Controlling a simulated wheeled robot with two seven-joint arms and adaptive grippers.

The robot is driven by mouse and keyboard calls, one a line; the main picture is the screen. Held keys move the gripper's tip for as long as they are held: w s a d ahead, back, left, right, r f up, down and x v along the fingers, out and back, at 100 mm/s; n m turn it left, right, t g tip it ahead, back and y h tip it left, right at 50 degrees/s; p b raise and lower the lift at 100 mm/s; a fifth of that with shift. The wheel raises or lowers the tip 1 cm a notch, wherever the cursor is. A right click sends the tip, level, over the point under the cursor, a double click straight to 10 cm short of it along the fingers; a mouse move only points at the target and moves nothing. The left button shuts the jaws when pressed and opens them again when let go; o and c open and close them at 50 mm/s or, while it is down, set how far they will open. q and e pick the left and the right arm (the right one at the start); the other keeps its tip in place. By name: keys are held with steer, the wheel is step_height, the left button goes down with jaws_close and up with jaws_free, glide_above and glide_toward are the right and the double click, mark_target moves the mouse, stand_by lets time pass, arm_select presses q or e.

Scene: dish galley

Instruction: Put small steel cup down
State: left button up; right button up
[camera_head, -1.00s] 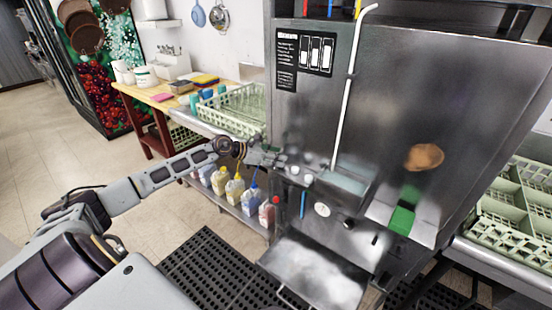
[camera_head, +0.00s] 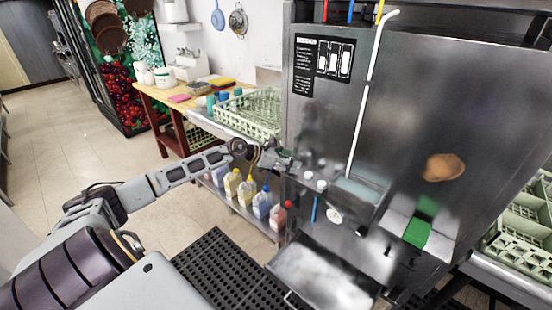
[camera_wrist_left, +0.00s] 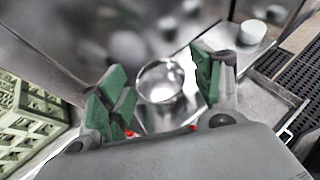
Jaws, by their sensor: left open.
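The small steel cup (camera_wrist_left: 161,82) shows in the left wrist view as a shiny round rim. It stands on a bare metal surface, between the green-padded fingers of my left gripper (camera_wrist_left: 158,88). The fingers are spread, with a visible gap to the cup on the right side. On the left the pad is close to it, and I cannot tell whether it touches. In the head view my left gripper (camera_head: 292,163) is at the front of the steel dish machine (camera_head: 400,110), and the cup cannot be made out there. My right gripper is not in view.
Several bottles (camera_head: 262,203) sit on the shelf below. A green crate (camera_wrist_left: 25,120) is at left in the wrist view. A black mat (camera_head: 222,268) covers the floor.

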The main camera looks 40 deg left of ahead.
arm_select(q)
steer(key=shift+r, duration=0.1)
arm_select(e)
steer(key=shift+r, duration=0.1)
arm_select(q)
steer(key=shift+s+a+r, duration=0.1)
steer(key=shift+s+a, duration=0.25)
steer(key=shift+s, duration=0.05)
steer(key=shift+v, duration=1)
steer(key=p+v, duration=0.1)
steer(key=v, duration=0.8)
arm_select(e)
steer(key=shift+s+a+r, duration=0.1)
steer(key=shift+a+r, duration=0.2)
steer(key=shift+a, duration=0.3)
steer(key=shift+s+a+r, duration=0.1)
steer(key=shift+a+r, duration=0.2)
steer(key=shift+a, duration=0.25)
arm_select(q)
steer(key=shift+d, duration=0.1)
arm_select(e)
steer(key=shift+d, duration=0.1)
arm_select(q)
steer(key=shift+r, duration=0.1)
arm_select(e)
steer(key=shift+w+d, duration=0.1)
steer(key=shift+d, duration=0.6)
